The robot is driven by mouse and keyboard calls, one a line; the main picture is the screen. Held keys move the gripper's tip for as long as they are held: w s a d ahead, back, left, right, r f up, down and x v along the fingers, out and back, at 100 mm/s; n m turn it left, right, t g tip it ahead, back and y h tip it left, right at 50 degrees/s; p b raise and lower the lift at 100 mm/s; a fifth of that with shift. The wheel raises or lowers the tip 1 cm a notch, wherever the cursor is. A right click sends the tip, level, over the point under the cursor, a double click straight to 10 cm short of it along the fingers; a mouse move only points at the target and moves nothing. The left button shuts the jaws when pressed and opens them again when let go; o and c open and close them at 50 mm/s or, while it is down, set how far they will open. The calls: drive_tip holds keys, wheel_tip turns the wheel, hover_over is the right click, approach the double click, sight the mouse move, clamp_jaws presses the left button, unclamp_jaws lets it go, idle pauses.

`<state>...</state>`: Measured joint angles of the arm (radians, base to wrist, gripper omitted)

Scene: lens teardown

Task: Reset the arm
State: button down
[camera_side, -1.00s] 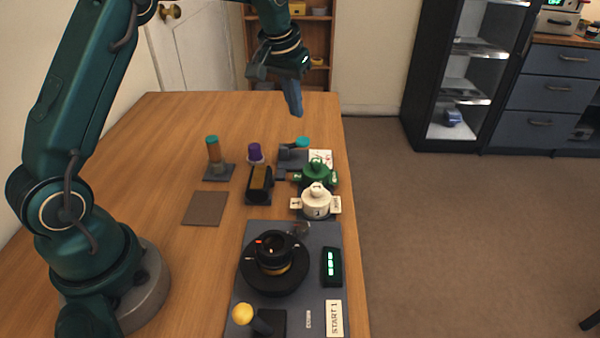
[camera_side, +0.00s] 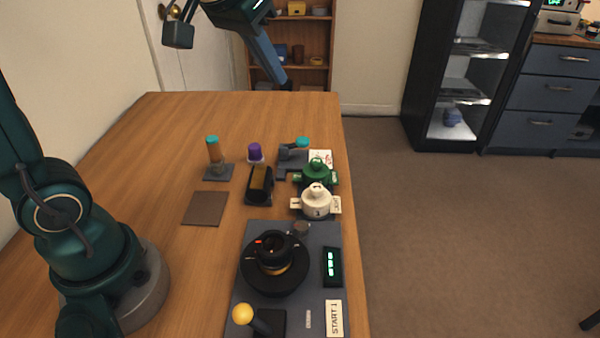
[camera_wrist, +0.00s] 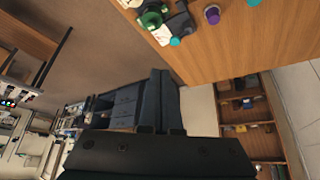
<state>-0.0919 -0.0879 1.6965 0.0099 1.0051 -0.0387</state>
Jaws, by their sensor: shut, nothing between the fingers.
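My gripper (camera_side: 284,84) is high above the far end of the wooden table, near the top of the side view. Its blue-grey fingers point down and to the right, pressed together and empty. In the wrist view the closed fingers (camera_wrist: 168,98) show at the centre, with the room's shelf and floor behind them. My gripper touches nothing. The black lens (camera_side: 274,252) sits upright on the dark base plate (camera_side: 320,235) at the near end, far from my gripper.
A green pot (camera_side: 316,172), a white pot (camera_side: 317,204), a purple-capped piece (camera_side: 255,152), a teal-topped post (camera_side: 214,152) and a black block (camera_side: 259,184) stand mid-table. A brown pad (camera_side: 205,208) lies flat. A yellow-knobbed lever (camera_side: 243,314) stands in front. The far table is clear.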

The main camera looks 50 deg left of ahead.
drive_tip(key=s+d+f, duration=0.1)
drive_tip(key=s+f, duration=0.3)
drive_tip(key=s, duration=0.3)
drive_tip(key=s+d+f+m, duration=0.1)
drive_tip(key=s+d+f, duration=0.1)
drive_tip(key=s, duration=0.6)
drive_tip(key=shift+f+h, duration=0.3)
drive_tip(key=shift+f, duration=0.55)
